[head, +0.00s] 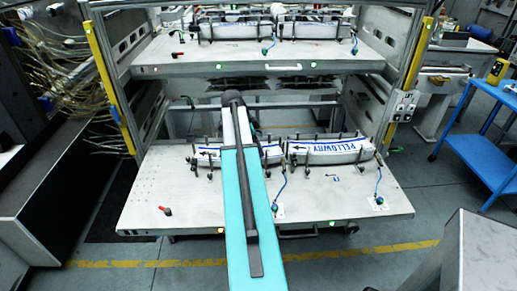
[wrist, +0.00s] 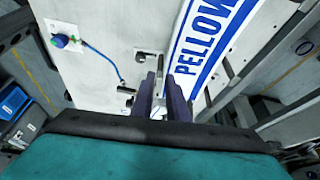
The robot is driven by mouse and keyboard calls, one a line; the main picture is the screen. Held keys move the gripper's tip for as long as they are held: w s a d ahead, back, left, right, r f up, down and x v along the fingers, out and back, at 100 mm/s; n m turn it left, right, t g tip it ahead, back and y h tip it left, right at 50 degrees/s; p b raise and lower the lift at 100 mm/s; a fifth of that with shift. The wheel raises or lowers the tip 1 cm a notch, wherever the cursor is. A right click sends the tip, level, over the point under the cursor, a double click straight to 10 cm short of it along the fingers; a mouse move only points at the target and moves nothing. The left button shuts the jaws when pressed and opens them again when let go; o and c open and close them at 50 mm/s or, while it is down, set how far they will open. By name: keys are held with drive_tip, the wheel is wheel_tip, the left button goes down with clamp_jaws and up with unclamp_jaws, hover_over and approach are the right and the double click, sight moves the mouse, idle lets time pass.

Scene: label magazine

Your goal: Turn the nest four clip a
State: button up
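The lower shelf (head: 150,198) carries two white label stacks. The right stack (head: 330,151) has blue lettering, and the left stack (head: 262,153) is partly behind my arm. Small dark clips and posts stand around both. In the wrist view the lettered stack (wrist: 208,50) fills the upper middle. A small dark clip (wrist: 148,56) sits beside its left edge, with another small dark fitting (wrist: 127,90) lower left. My gripper (wrist: 163,78) has two dark fingers apart with a gap between them, pointing at the shelf by the stack's edge. No nest number is readable.
A blue knob with a cable (wrist: 62,41) is left of the stack in the wrist view. The upper shelf (head: 160,62) holds more stacks above. Yellow-edged uprights (head: 110,80) flank the rack. A blue cart (head: 485,155) stands at right.

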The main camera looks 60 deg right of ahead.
clamp_jaws()
drive_tip(key=shift+s+a+n, duration=0.1)
drive_tip(key=shift+n, duration=0.2)
drive_tip(key=shift+s+n+t+b, duration=0.2)
drive_tip(key=shift+s+n+t, duration=0.7)
drive_tip(key=shift+n, duration=1.95)
drive_tip(key=shift+s+n+t+b, duration=0.15)
drive_tip(key=shift+s+n+t, duration=0.7)
drive_tip(key=shift+n, duration=2.05)
drive_tip(key=shift+s+n+t+b, duration=0.3)
drive_tip(key=shift+n+t, duration=1.05)
drive_tip(key=shift+n, duration=1.5)
drive_tip(key=shift+s, duration=0.1)
drive_tip(key=shift+o, duration=2.2)
unclamp_jaws()
